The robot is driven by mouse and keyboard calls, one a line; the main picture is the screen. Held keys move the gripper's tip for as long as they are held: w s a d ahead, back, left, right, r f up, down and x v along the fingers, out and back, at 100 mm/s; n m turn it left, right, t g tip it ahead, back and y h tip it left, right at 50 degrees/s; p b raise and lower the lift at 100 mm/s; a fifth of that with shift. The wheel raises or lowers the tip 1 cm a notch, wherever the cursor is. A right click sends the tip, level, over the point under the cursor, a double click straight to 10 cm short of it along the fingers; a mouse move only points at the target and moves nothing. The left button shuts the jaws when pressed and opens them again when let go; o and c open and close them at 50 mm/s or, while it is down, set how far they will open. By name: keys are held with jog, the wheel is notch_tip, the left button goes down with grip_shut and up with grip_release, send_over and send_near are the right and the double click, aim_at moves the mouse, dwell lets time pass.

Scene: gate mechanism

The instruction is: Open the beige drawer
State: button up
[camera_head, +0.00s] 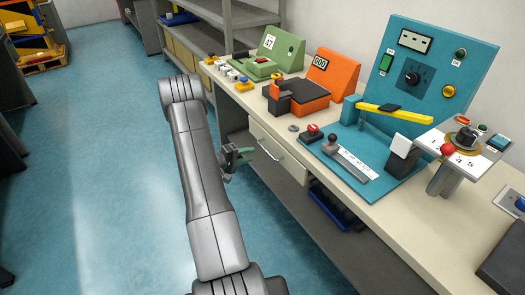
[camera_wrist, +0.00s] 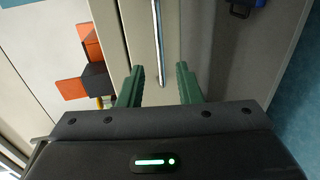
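The beige drawer (camera_head: 291,159) is in the front of the workbench, under its top, and looks closed. Its thin metal handle (camera_head: 268,152) is on the drawer front. In the wrist view the handle shows as a bright upright bar (camera_wrist: 158,42), ahead of the gap between my fingers, with the pale drawer front (camera_wrist: 140,25) beside it. My gripper (camera_head: 237,159) has green fingers and is just left of the drawer in the head view. The handle's lower end lies near the fingertip gap.
The bench top (camera_head: 400,240) carries a green device (camera_head: 275,52), an orange device (camera_head: 325,80) and a blue panel (camera_head: 430,70) with a yellow lever. A lower shelf (camera_head: 330,235) holds a blue bin (camera_head: 340,208). The floor (camera_head: 100,180) on the left is clear.

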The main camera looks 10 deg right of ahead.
jog(key=x, duration=0.7)
jog(key=shift+d+p, duration=0.25)
jog(key=shift+p, duration=0.15)
grip_shut()
